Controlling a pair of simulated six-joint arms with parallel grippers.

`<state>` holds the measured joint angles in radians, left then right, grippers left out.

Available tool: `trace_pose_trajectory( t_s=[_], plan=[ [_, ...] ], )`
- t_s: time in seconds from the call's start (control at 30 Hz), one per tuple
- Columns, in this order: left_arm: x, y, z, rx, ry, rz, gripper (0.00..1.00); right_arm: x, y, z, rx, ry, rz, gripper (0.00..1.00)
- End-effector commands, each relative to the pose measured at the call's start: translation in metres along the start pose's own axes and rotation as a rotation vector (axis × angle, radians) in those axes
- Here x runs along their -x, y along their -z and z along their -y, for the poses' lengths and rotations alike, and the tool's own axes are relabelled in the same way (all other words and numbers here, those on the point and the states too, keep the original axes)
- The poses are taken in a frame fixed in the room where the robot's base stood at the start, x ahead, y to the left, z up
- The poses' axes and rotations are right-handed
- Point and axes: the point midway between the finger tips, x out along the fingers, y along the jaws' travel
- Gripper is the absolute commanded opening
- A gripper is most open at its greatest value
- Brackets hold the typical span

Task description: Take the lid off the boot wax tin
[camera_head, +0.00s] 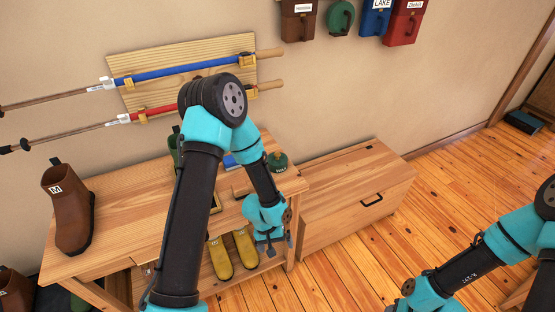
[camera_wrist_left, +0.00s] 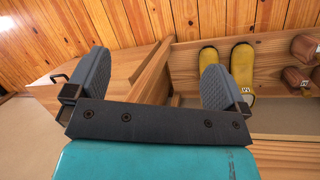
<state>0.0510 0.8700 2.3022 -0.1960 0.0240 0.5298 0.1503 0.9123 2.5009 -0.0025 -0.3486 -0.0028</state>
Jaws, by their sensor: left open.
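A small dark green round container (camera_head: 278,161) with a white label and a knob on top stands near the right end of the wooden bench top (camera_head: 120,215). It looks like the boot wax tin with its lid on, but the label is too small to read. My left gripper (camera_head: 271,243) is open and empty, hanging in front of the bench's right end, below the top and apart from the container. In the left wrist view its fingers (camera_wrist_left: 155,65) are spread with nothing between them, and the container is not visible. My right arm shows at the lower right, its gripper out of frame.
A brown boot (camera_head: 70,215) stands at the bench's left end. Yellow boots (camera_head: 245,249) sit on the shelf below, also seen in the left wrist view (camera_wrist_left: 242,68). A wooden chest (camera_head: 345,200) stands right of the bench. My left arm hides mid-bench items.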

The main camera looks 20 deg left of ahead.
Motion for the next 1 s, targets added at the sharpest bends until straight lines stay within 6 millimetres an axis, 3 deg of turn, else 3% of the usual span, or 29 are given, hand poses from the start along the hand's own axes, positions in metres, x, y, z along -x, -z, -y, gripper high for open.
trace_pose_trajectory(
  t_s=[0.37, 0.67, 0.77, 0.9, 1.0],
  plan=[
    [0.058, 0.071, -0.059, 0.293, 0.208, -0.009, 1.00, 0.000, 0.000, 0.000, 0.000, 0.000, 0.000, 0.43],
    [0.128, 0.119, -0.100, 0.562, 0.388, -0.177, 1.00, 0.000, 0.000, 0.000, 0.000, 0.000, 0.000, 0.43],
    [0.162, 0.151, -0.114, 0.684, 0.407, -0.275, 1.00, 0.000, 0.000, 0.000, 0.000, 0.000, 0.000, 0.43],
    [0.223, 0.192, -0.136, 0.882, 0.418, -0.438, 1.00, 0.000, 0.000, 0.000, 0.000, 0.000, 0.000, 0.43],
    [0.267, 0.213, -0.147, 1.023, 0.414, -0.550, 1.00, 0.000, 0.000, 0.000, 0.000, 0.000, 0.000, 0.43]
  ],
)
